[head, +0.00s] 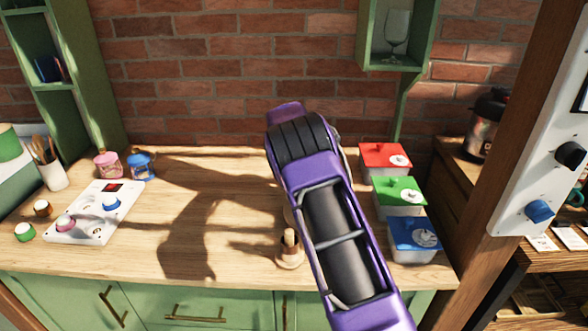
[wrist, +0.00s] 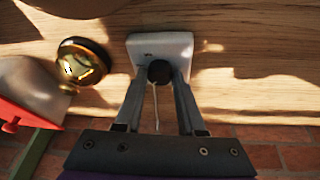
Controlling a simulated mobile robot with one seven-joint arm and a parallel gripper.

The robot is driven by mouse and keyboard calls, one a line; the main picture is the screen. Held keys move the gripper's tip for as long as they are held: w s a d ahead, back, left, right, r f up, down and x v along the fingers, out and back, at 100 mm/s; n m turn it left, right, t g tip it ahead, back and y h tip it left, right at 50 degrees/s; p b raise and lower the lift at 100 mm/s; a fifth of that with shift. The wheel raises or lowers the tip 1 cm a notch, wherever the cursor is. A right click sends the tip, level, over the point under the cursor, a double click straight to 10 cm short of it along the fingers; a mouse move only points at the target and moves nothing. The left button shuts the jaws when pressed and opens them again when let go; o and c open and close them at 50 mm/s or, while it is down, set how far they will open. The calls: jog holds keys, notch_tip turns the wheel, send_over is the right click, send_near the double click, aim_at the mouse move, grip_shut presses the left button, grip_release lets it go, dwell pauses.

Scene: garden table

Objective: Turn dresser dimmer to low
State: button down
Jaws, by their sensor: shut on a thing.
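The dimmer (wrist: 146,45) is a small white box with a dark round knob (wrist: 158,71) and a thin pale cord, on the wooden top, in the wrist view. My gripper (wrist: 159,78) has one finger on each side of the knob and is shut on it. Which setting the knob points to cannot be told. In the head view my purple arm covers the dimmer and my gripper. The dresser top (head: 200,255) is bare wood over green drawers.
A shiny brass-coloured round thing (wrist: 84,64) stands close left of the dimmer in the wrist view. Boxes with red (head: 385,154), green (head: 400,190) and blue (head: 414,230) lids line the right side. A white panel with knobs (head: 90,231) lies left.

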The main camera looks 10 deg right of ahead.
jog(key=shift+m, duration=0.4)
jog(key=c, duration=0.5)
grip_release()
jog(key=v, duration=1.7)
jog(key=shift+w+a+r+p, duration=0.1)
jog(key=shift+a+r+p, duration=0.05)
jog(key=shift+a+p, duration=0.2)
